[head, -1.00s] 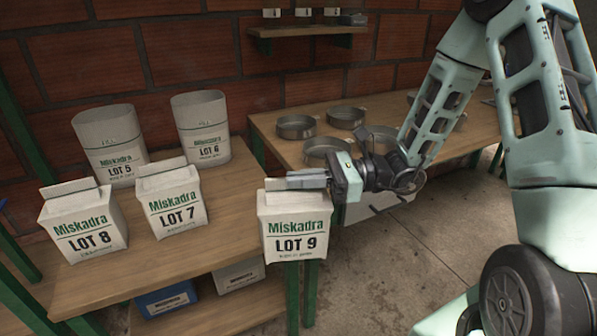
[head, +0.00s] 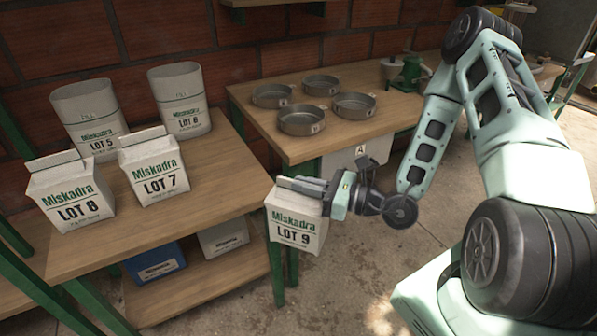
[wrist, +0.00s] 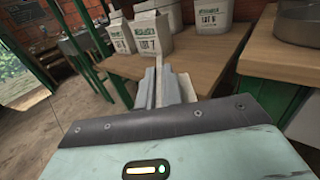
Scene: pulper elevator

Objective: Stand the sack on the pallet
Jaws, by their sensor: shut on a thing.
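The held sack (head: 296,222) is white, printed "Miskadra LOT 9". My gripper (head: 302,187) is shut on its folded top, and the sack hangs tilted in the air off the front right edge of the left wooden table (head: 210,257). In the wrist view the jaws (wrist: 167,88) are closed together in front of the table, and the sack's body is hidden behind my gripper housing. No pallet can be made out in either view.
Sacks LOT 8 (head: 72,197) and LOT 7 (head: 154,170) stand on the table, with open sacks LOT 5 (head: 90,115) and LOT 6 (head: 180,100) behind. Round pans (head: 302,120) sit on the right table. A blue box (head: 154,264) is on the lower shelf. Concrete floor (head: 345,280) is open in front.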

